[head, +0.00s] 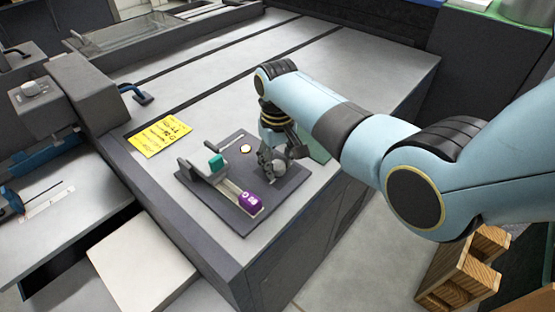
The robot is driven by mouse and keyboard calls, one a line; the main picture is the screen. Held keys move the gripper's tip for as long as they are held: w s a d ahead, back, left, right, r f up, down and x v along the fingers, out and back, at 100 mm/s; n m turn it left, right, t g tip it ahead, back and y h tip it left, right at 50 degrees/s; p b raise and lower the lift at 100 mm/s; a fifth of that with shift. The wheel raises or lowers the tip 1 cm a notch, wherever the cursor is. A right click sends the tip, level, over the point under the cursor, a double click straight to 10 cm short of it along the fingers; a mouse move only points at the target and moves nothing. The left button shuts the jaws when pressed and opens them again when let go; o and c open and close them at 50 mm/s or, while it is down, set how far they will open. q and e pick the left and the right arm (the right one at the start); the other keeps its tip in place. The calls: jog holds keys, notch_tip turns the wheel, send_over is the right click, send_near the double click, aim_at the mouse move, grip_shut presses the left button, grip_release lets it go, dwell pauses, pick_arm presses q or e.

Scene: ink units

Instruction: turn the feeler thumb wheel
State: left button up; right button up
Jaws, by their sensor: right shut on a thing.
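My right gripper (273,160) points down over the right part of a dark plate (238,222) on the grey bench top. It is shut on a small grey round part, which looks like the feeler thumb wheel (279,169); the fingers hide much of it. On the same plate, left of the gripper, is a grey rail-like fixture (228,187) with a teal block (216,162) and a purple block (249,202). A small pale disc with an orange-yellow rim (245,148) lies near the plate's back. My left gripper is not in view.
A yellow note (160,133) lies on the bench left of the plate. A dark machine with a grey knob (34,90) stands at the left. A wooden crate (465,270) is on the floor at the lower right. The bench top behind the plate is clear.

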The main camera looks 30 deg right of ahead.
aim_at(277, 165)
jog(key=shift+r+m+p, duration=0.3)
jog(key=shift+m+p, duration=0.25)
jog(key=shift+m, duration=0.05)
jog(key=shift+f+m+p, duration=0.2)
jog(key=shift+m+p, duration=0.3)
jog(key=shift+m, duration=0.6)
jog(key=shift+f, duration=0.1)
jog(key=o, duration=1.1)
jog(key=shift+o, duration=0.2)
notch_tip(277, 165, up, 12)
